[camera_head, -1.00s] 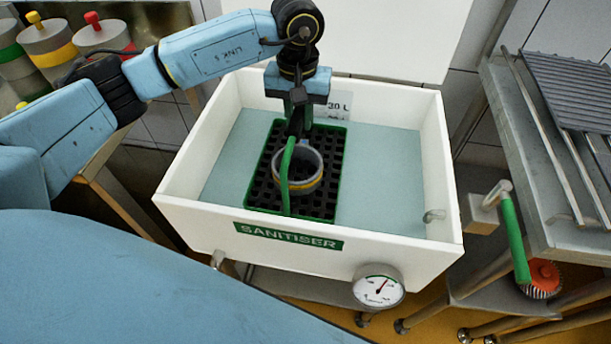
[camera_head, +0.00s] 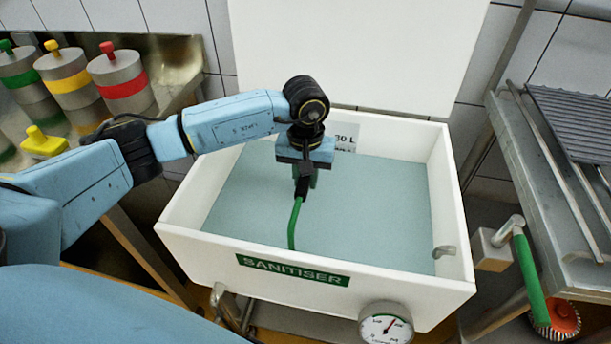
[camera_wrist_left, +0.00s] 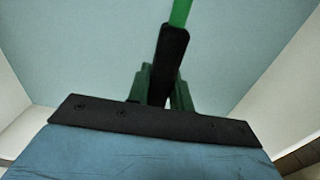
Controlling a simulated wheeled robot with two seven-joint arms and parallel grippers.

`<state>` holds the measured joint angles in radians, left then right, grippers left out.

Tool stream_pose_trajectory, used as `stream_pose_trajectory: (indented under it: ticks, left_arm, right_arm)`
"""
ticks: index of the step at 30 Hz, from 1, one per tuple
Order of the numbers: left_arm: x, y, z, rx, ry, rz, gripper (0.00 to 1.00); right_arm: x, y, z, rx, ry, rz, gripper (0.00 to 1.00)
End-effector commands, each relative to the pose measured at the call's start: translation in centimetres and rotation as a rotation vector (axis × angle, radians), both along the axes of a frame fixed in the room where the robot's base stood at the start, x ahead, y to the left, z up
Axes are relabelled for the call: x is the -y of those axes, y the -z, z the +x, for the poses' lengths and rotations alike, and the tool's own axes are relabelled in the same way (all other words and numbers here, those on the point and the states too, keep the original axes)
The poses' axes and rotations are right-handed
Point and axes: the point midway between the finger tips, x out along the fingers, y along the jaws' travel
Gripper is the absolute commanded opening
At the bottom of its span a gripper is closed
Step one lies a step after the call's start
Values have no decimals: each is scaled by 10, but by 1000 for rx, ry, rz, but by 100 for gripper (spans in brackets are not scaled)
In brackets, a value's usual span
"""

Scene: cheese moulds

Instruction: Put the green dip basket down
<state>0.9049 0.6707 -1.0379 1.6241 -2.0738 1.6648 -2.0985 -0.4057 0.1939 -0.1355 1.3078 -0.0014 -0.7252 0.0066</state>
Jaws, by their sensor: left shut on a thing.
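My left gripper (camera_head: 303,186) is low inside the white sanitiser tank (camera_head: 205,250), shut on the black grip (camera_wrist_left: 170,62) of the green dip basket's handle. The green handle rod (camera_head: 294,222) runs down from the grip and ends at the blue-green liquid surface (camera_head: 370,210). The basket body and the ring-shaped mould in it are hidden, apparently under the opaque liquid. The left wrist view shows the green fingers on both sides of the grip, with the green rod (camera_wrist_left: 180,12) beyond it. My right gripper is not in view.
The tank has raised walls, a SANITISER label (camera_head: 293,270) and a dial gauge (camera_head: 386,325) in front. A metal bench with a ridged rack (camera_head: 575,110) stands at right. Several lidded canisters (camera_head: 120,82) stand at left. The liquid right of the handle is clear.

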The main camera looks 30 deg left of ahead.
Motion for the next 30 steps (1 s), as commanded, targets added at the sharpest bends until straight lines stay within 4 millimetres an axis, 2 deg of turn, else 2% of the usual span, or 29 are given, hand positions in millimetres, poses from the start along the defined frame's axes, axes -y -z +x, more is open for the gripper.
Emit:
stream_pose_trajectory:
  ticks: [4, 5, 9, 20, 22, 30]
  left_arm:
    - [0, 1, 1, 2, 0, 0, 0]
    - [0, 2, 0, 0, 0, 0, 26]
    - [0, 1, 0, 0, 0, 0, 43]
    - [0, 0, 0, -1, 0, 0, 43]
    - [0, -3, 0, 0, 0, 0, 43]
    - [0, -63, 1, 4, 0, 0, 43]
  right_arm:
    - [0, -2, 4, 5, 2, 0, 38]
    - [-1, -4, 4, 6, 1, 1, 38]
    - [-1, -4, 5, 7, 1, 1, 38]
    - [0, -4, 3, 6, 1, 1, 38]
    - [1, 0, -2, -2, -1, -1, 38]
    - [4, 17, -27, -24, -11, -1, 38]
